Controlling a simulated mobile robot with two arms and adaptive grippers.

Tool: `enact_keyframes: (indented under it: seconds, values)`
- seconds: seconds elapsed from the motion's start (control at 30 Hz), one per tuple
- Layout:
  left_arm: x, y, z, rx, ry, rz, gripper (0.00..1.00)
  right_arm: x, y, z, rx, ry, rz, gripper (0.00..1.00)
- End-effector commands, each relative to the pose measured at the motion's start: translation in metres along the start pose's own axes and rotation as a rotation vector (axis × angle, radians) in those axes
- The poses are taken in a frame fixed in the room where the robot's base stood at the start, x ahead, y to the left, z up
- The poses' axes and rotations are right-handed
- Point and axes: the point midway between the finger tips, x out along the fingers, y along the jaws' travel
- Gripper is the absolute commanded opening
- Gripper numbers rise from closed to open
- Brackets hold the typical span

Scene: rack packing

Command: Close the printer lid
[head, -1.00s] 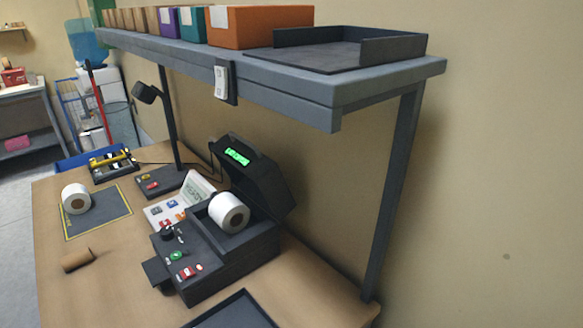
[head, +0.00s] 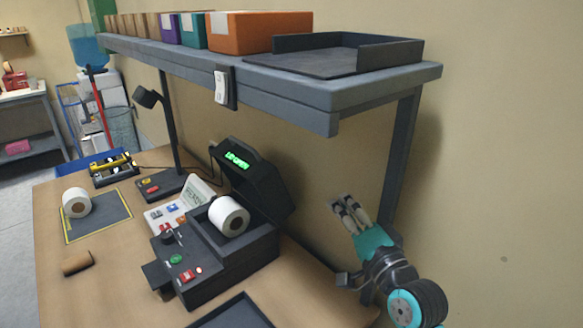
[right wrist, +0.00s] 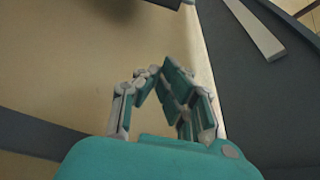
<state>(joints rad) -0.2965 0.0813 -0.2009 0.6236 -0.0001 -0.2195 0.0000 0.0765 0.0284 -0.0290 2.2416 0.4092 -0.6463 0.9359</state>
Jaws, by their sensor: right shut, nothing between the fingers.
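The printer (head: 215,258) stands on the wooden table in the head view. Its dark lid (head: 258,178), with a green lit display, is raised at the back and leans toward the wall. A white label roll (head: 229,216) sits in the open bay. My right gripper (head: 342,203) is to the right of the printer, beside the shelf post, apart from the lid. It is shut and empty. Its fingers also show in the right wrist view (right wrist: 158,78), closed together with nothing between them. My left gripper is not in view.
A shelf (head: 290,92) with boxes and a dark tray (head: 340,55) overhangs the table, held by a post (head: 400,160). A lamp (head: 165,120), a spare roll (head: 76,202) on a mat, a cardboard core (head: 77,263) and a dark front tray (head: 235,312) are on the table.

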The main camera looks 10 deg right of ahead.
Motion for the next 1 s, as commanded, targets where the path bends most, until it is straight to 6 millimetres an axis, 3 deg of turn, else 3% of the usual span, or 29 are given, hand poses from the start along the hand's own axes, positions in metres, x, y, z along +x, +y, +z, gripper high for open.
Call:
enact_keyframes:
  seconds: [0.2, 0.8, 1.0]
  values:
    - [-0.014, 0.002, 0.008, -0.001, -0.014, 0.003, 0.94, 0.049, -0.003, 0.000, -0.001, -0.002, 0.001, 0.00]
    - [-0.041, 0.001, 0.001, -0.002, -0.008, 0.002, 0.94, 0.176, -0.002, 0.000, -0.004, -0.003, 0.003, 0.00]
    - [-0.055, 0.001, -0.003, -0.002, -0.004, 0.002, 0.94, 0.170, -0.001, 0.026, -0.001, -0.005, 0.006, 0.00]
